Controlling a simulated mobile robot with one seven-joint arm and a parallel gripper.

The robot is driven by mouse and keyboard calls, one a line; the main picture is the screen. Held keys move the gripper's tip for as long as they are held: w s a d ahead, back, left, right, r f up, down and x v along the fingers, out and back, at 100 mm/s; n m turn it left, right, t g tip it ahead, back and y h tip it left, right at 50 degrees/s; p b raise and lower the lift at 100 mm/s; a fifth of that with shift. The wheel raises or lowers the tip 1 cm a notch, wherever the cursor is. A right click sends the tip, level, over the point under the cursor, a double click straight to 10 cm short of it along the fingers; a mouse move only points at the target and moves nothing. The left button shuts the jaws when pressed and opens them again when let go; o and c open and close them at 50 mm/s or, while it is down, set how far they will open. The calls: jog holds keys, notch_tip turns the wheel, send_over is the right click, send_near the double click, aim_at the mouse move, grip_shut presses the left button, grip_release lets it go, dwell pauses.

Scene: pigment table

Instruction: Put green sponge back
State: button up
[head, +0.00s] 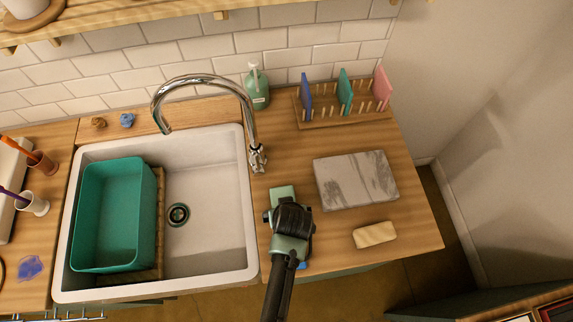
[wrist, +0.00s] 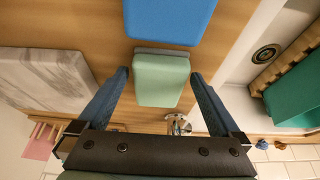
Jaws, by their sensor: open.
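A pale green sponge (wrist: 161,82) with a grey edge lies on the wooden counter right of the sink. In the head view, part of the green sponge (head: 283,192) shows just beyond my gripper (head: 290,212), which hides the rest. In the wrist view, my gripper (wrist: 160,76) is open, with one blue finger on each side of the sponge. A small gap shows beside each finger, and I cannot tell how high the fingertips are above the counter.
A blue block (wrist: 170,18) lies close beside the sponge. A marble board (head: 357,180) and a beige sponge (head: 375,235) lie to the right. A pegged rack (head: 345,119) with blue, teal and pink pieces stands behind. The sink (head: 215,250) holds a teal tub (head: 115,215); a faucet (head: 257,158) stands nearby.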

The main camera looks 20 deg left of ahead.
jog(key=v, duration=1.1)
jog(key=shift+r, duration=0.4)
jog(key=shift+d, duration=0.15)
jog(key=w+d+r+m+t, duration=0.1)
jog(key=w+r+t, duration=0.4)
jog(key=r, duration=0.6)
jog(key=w+d+r+m+t, duration=0.1)
jog(key=w+r+t, duration=0.2)
jog(key=w+r, duration=0.6)
jog(key=w+d+r+m+t, duration=0.15)
jog(key=w+r+t, duration=0.25)
jog(key=r, duration=0.9)
jog(key=s+d+r+m+t+h, duration=0.1)
jog(key=s+r+t, duration=0.3)
jog(key=r, duration=0.7)
jog(key=s+d+r+m+t+h, duration=0.1)
jog(key=s+d+r+t, duration=0.2)
jog(key=r, duration=0.8)
jog(key=s+d+r+m+t+h, duration=0.1)
jog(key=s+r+t, duration=0.3)
jog(key=r, duration=0.7)
jog(key=shift+s+d+r+t, duration=0.35)
jog(key=shift+s+d, duration=0.15)
jog(key=shift+s, duration=0.2)
